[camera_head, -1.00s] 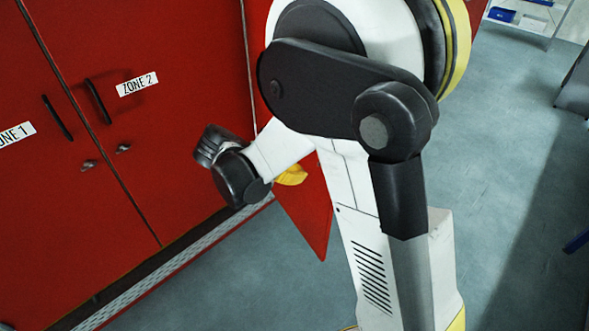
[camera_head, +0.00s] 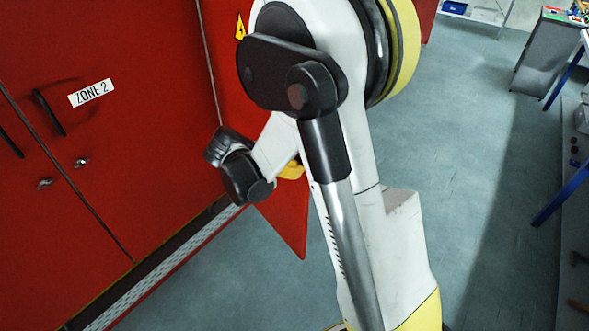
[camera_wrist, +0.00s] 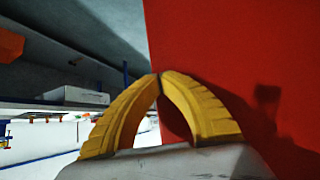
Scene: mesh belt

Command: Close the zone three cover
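A red panel (camera_head: 288,222), which appears to be the zone three cover, stands swung out from the red cabinet. It shows beneath my arm in the head view, with its label out of sight and much of it hidden by my arm. In the wrist view the red panel (camera_wrist: 230,45) fills the right side, its edge running down behind my fingertips. My gripper (camera_wrist: 159,77) has yellow fingers with their tips together and nothing visible between them. The tips are close to the panel; contact cannot be told. In the head view my gripper (camera_head: 291,170) is partly hidden.
The zone 2 cover (camera_head: 140,160) is shut flush on the cabinet, with a black handle (camera_head: 48,112). A metal tread strip (camera_head: 150,280) runs along the cabinet base. Grey floor (camera_head: 455,170) is open to the right, with a grey cabinet (camera_head: 545,50) and blue-legged table beyond.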

